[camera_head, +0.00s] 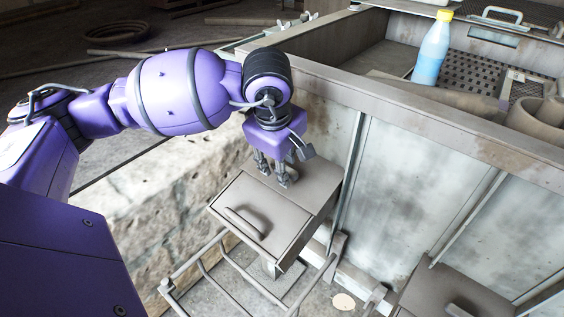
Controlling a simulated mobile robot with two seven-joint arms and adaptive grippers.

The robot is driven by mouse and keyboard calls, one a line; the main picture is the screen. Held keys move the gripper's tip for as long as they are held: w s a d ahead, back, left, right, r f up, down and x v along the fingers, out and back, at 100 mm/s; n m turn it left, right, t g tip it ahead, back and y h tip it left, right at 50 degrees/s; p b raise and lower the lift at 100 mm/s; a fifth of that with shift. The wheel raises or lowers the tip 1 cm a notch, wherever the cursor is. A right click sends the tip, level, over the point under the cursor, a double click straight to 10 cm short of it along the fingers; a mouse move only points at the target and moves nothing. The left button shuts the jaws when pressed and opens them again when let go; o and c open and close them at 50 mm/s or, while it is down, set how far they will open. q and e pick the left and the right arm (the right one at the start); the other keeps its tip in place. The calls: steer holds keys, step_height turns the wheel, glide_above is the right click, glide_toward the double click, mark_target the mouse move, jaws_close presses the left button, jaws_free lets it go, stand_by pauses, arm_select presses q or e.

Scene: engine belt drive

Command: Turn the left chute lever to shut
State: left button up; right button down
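A grey metal chute box (313,196) is mounted on the wall in the lower middle of the view. My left gripper (275,175) points down over the rear part of this box. Its fingers are apart, with a gap between them, and I see nothing held there. I cannot tell whether the fingertips touch the box. No separate lever can be made out; the gripper covers part of the box top. My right gripper is not in view.
A second grey box (457,290) is at the lower right. Metal rails (225,285) stand below the left chute. A rough stone block (170,215) lies left of the chute.

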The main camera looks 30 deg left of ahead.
arm_select(q)
steer(key=v, duration=1.2)
steer(key=shift+s, duration=0.1)
